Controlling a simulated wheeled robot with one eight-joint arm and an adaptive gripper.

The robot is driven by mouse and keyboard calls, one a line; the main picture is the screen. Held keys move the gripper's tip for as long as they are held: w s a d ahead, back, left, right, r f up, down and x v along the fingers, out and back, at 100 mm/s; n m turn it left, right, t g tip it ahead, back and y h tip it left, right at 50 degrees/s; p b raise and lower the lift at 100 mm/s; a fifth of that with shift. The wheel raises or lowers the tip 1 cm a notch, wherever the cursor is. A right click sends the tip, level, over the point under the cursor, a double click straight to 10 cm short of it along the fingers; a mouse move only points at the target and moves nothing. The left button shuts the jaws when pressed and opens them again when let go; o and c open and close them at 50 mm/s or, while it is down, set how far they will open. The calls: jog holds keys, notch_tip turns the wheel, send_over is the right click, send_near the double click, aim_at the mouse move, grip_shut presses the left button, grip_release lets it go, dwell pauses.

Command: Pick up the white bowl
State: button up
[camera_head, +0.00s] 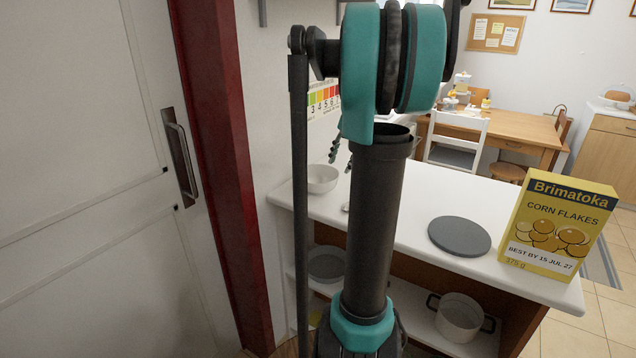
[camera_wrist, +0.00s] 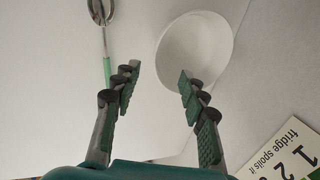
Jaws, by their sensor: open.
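The white bowl (camera_head: 321,179) stands upright on the left end of the white counter (camera_head: 411,228), partly behind my arm. In the wrist view the bowl (camera_wrist: 205,45) lies beyond the fingertips, right of centre. My gripper (camera_wrist: 157,82) is open and empty. Its right finger overlaps the near side of the bowl in the picture, and the left finger is clear of it. I cannot tell whether that finger touches the bowl. In the head view only part of the gripper (camera_head: 340,155) shows beside the bowl; my arm hides the rest.
A utensil with a green handle (camera_wrist: 106,70) lies left of the bowl. A grey round plate (camera_head: 459,236) and a yellow corn flakes box (camera_head: 556,226) stand farther right on the counter. A wall with a number chart (camera_wrist: 290,150) is close to the bowl. A pot (camera_head: 459,318) sits on the shelf below.

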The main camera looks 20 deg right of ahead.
aim_at(332, 183)
jog(key=x, duration=0.3)
jog(key=shift+a+f, duration=0.1)
jog(key=shift+f, duration=0.3)
jog(key=shift+s+a+x, duration=0.1)
jog(key=shift+a+x, duration=0.05)
jog(key=shift+x, duration=0.7)
jog(key=shift+s+a+x, duration=0.1)
jog(key=shift+a+x, duration=0.05)
jog(key=shift+x, duration=0.7)
jog(key=shift+s+a+x, duration=0.15)
jog(key=shift+x, duration=0.75)
jog(key=shift+c, duration=0.5)
grip_shut()
